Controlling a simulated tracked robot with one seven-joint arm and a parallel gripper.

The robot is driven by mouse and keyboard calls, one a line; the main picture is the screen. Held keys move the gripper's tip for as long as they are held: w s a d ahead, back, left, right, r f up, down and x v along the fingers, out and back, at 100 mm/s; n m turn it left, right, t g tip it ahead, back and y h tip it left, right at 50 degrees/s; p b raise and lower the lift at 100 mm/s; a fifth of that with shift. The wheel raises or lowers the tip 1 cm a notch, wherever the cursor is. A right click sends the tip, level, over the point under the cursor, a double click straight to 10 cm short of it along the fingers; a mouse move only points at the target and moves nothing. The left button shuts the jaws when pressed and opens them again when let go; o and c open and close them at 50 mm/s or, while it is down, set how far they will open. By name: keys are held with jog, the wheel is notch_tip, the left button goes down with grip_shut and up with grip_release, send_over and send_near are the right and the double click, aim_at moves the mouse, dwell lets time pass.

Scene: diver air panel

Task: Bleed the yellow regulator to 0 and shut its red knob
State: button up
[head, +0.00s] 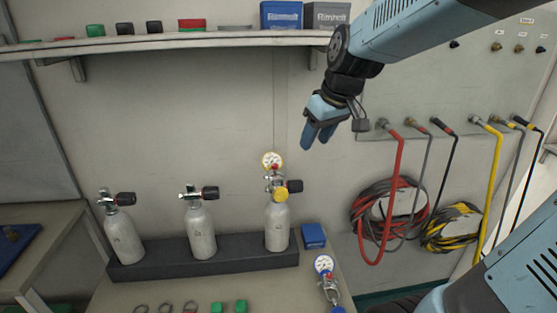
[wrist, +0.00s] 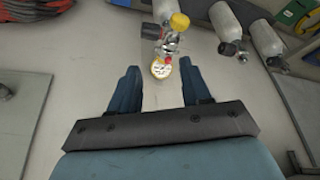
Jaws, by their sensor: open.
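The yellow regulator (head: 281,193) is mounted on the rightmost grey cylinder (head: 277,227). It has a yellow cap, a black knob to its right and a round gauge (head: 271,160) on top with a small red part (head: 275,167) just under it. The needle is too small to read. In the wrist view the gauge (wrist: 161,70) and the yellow cap (wrist: 180,21) show beyond the fingers. My gripper (head: 319,137) is open and empty, above and to the right of the gauge, apart from it. It also shows in the wrist view (wrist: 163,78).
Two more cylinders (head: 199,233) (head: 123,238) with black knobs stand to the left in a dark rack (head: 160,263). A second gauge (head: 323,264) and a blue box (head: 313,236) lie at right. Coiled hoses (head: 390,215) hang on the right wall. A shelf (head: 150,42) runs above.

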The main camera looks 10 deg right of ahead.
aim_at(275, 165)
jog(key=shift+w+a+f+n+g+y, duration=0.15)
jog(key=shift+w+a+f+n, duration=0.5)
jog(key=shift+w+a+f, duration=1.15)
jog(key=shift+w+a+f+n+g+y, duration=0.2)
jog(key=shift+w+a+f+n, duration=0.5)
jog(key=shift+w+f, duration=2.05)
jog(key=shift+w+a+f+n+g+y, duration=0.15)
jog(key=shift+w+a+f+n, duration=0.5)
jog(key=shift+w+a+f, duration=1.1)
jog(key=shift+w+d+f, duration=0.4)
jog(key=shift+d+f, duration=0.1)
jog(key=shift+f, duration=0.1)
